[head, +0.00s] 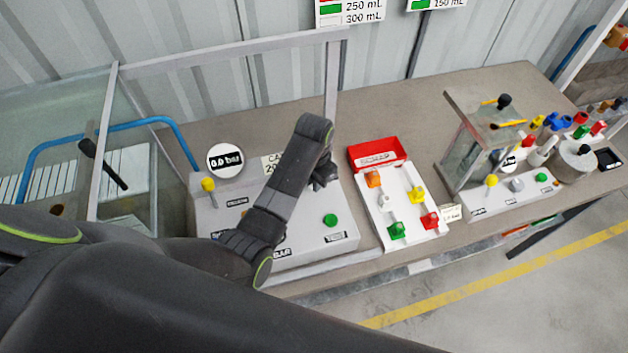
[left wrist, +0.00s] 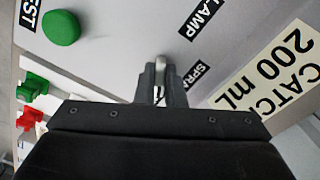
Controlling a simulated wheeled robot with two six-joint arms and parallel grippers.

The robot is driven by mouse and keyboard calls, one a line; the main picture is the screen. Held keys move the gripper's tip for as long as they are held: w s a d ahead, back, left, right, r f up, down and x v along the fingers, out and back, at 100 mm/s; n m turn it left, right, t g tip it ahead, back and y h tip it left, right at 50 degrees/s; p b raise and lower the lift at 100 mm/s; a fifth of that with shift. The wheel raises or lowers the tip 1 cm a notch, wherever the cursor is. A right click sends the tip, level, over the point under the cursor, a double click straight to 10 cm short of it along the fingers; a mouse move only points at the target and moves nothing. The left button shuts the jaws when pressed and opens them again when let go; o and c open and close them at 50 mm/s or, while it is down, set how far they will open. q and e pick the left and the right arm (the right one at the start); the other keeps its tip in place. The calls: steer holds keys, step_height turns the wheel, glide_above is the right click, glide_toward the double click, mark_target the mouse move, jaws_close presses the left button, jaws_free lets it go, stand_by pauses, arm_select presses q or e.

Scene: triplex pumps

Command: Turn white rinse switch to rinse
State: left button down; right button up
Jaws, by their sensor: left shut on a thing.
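My left gripper (head: 322,182) is over the back right of the grey control panel (head: 300,252), its fingers mostly hidden by its own arm. In the left wrist view, the left gripper (left wrist: 161,88) is shut on a pale switch lever (left wrist: 161,66); only its rounded end shows between the fingers. Labels ending in "LAMP" (left wrist: 201,17) and starting with "SPRA" (left wrist: 193,80) are beside it. No label reading rinse is legible. A green button (head: 330,220) near the TEST label also shows in the left wrist view (left wrist: 61,27). My right gripper is not in view.
A yellow lever (head: 208,185) and a round gauge (head: 225,161) reading 0.0 are at the panel's left. A white tray (head: 412,237) of coloured parts and a red bin (head: 376,152) stand right of it. A second panel (head: 512,199) is farther right.

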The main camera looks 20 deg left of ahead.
arm_select(q)
steer(key=shift+w+r, duration=0.1)
steer(key=c, duration=1.5)
jaws_free()
